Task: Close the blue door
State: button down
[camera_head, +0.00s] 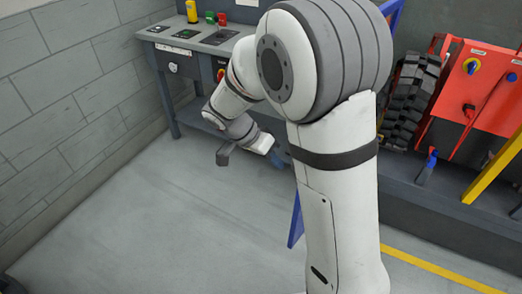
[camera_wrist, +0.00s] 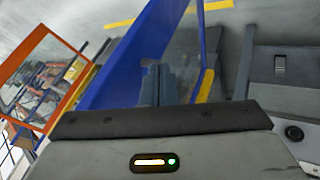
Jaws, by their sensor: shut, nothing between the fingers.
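The blue door (camera_head: 296,222) shows in the head view as a narrow blue strip beside my arm, standing out over the floor away from the bench. Most of it is hidden behind my arm. In the wrist view its blue frame (camera_wrist: 130,62) rises large and slanted just beyond my gripper. My gripper (camera_wrist: 156,84) is shut and empty, its fingers pointing at the blue frame. I cannot tell whether they touch it. In the head view my gripper (camera_head: 281,157) is low, in front of the bench and partly hidden by my arm.
A grey workbench (camera_head: 190,50) with buttons stands at the back left. A red panel (camera_head: 482,85) and a black tyre (camera_head: 408,100) are at the right. An orange frame (camera_wrist: 45,75) shows at the left in the wrist view. The floor at front left is clear.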

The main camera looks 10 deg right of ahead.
jog(key=shift+s+d+f, duration=0.25)
jog(key=shift+s+d, duration=0.5)
jog(key=shift+d, duration=0.15)
jog(key=shift+s+d+f, duration=0.25)
jog(key=shift+s+d, duration=0.5)
jog(key=shift+d, duration=0.1)
